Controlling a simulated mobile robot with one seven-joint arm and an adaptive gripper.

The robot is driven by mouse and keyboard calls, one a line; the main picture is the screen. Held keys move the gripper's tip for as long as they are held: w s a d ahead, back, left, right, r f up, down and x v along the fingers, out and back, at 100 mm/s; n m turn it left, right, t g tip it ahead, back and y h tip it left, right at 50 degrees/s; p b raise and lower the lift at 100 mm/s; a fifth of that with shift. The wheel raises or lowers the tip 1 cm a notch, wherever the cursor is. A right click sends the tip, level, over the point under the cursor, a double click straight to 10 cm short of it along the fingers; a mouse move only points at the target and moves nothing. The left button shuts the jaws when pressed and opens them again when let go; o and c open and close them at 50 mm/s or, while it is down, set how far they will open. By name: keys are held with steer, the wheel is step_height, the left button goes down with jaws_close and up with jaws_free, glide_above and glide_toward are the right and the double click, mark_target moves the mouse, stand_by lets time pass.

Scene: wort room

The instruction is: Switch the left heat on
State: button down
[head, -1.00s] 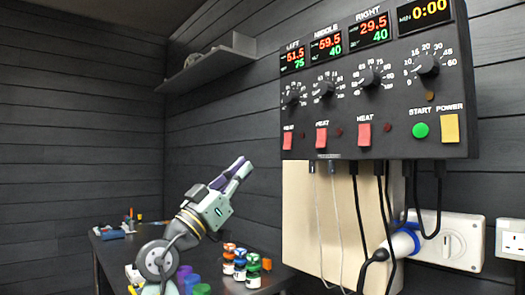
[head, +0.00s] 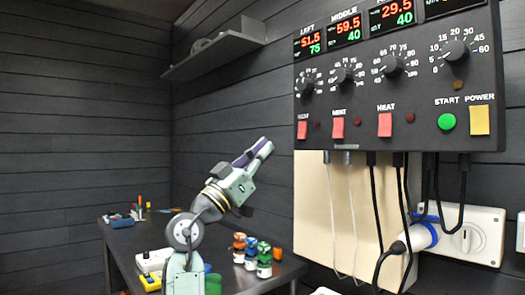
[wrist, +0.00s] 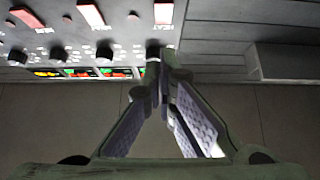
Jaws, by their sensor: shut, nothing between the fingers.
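The dark control panel (head: 400,95) hangs on the back wall. Its left heat switch (head: 302,129) is a red rocker at the lower left, with a dark red lamp (head: 318,124) beside it. The left display (head: 309,43) reads 51.5 over 75. My gripper (head: 264,146) is shut and empty, left of and a little below the panel, apart from the switch in the head view. The wrist view shows the panel upside down. There the left heat switch (wrist: 163,12) lies beyond the fingertips (wrist: 158,62), and the left knob (wrist: 153,48) shows just past them.
Middle (head: 338,128) and right (head: 385,125) heat switches, a green start button (head: 446,122) and a yellow power switch (head: 480,120) share the panel. Cables hang below. A shelf (head: 215,50) juts from the wall. A table (head: 125,240) below holds small pots (head: 251,252).

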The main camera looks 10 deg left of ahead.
mark_target(303, 126)
steer(key=w+d+r+p, duration=0.1)
steer(key=w+d, duration=0.1)
steer(key=w+d+r+p, duration=0.1)
steer(key=w+d, duration=0.1)
steer(key=w+d+r+p, duration=0.1)
steer(key=w+d+p, duration=0.1)
steer(key=shift+w+d+r, duration=0.15)
steer(key=shift+w+r, duration=0.05)
steer(key=shift+f, duration=0.1)
